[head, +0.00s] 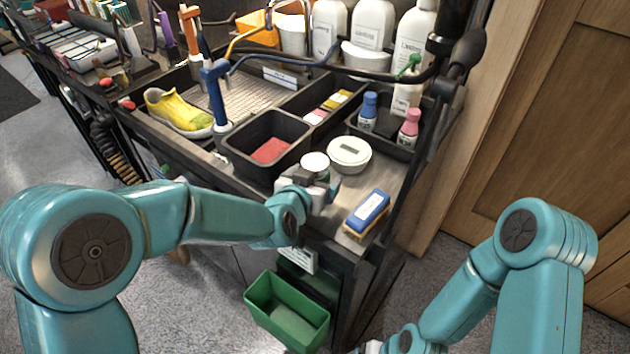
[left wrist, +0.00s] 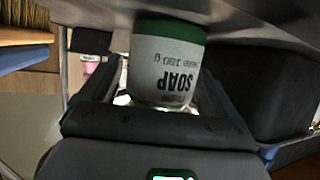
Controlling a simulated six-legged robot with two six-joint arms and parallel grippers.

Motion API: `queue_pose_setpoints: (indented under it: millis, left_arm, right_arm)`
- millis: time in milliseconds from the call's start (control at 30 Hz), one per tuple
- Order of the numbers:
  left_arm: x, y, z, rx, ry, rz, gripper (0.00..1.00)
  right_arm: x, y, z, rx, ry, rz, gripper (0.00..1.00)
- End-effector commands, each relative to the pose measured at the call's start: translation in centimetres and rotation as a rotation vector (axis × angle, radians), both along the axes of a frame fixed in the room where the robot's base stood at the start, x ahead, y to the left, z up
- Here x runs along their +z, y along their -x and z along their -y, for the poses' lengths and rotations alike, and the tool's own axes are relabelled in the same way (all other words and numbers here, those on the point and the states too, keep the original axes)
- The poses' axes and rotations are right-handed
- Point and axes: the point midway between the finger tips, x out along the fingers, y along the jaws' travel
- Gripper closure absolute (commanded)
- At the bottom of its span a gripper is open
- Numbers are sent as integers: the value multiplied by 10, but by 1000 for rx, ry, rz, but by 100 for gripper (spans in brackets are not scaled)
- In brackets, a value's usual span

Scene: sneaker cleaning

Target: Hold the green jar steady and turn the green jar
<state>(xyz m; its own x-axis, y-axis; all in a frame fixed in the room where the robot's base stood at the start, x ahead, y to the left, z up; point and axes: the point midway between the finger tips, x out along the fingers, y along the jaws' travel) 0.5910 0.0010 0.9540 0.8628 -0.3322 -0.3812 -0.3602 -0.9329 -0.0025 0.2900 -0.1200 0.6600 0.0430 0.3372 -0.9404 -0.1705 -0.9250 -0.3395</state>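The green jar (head: 315,162) stands near the front edge of the bench, its pale top showing above my left gripper. In the left wrist view the jar (left wrist: 165,65) is white, with a green band and upside-down lettering reading SOAP. My left gripper (head: 313,182) is around it, a finger on each side, and looks shut on it; the exact contact is partly hidden. My right arm comes in at the lower right, low and away from the bench. Its gripper is cut off by the bottom edge of the head view.
A white round tub (head: 348,152) stands right behind the jar. A black bin (head: 265,143) with a red pad is to the left, a blue-topped brush (head: 368,210) to the right. Blue and pink bottles (head: 409,130) stand in a tray behind. A green bin (head: 287,310) hangs below the front edge.

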Motion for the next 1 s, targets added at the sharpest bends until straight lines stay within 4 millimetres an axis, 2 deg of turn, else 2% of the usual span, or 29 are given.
queue_pose_setpoints:
  millis: [33,133,200,467,633,767,1000]
  left_arm:
    - [0,0,0,0,0,0,29]
    - [0,0,0,0,0,0,61]
    - [1,0,0,0,0,1,73]
    - [3,0,0,0,0,2,72]
    - [21,0,0,1,1,5,72]
    - [52,0,0,2,3,7,72]
    - [132,0,0,0,3,6,72]
  right_arm:
    - [0,0,0,0,0,0,18]
    - [0,0,0,0,0,0,18]
    - [0,0,0,0,0,0,18]
    - [0,0,0,0,0,0,18]
    - [3,0,0,0,0,0,18]
    - [10,0,0,0,0,0,18]
    - [40,0,0,0,0,0,18]
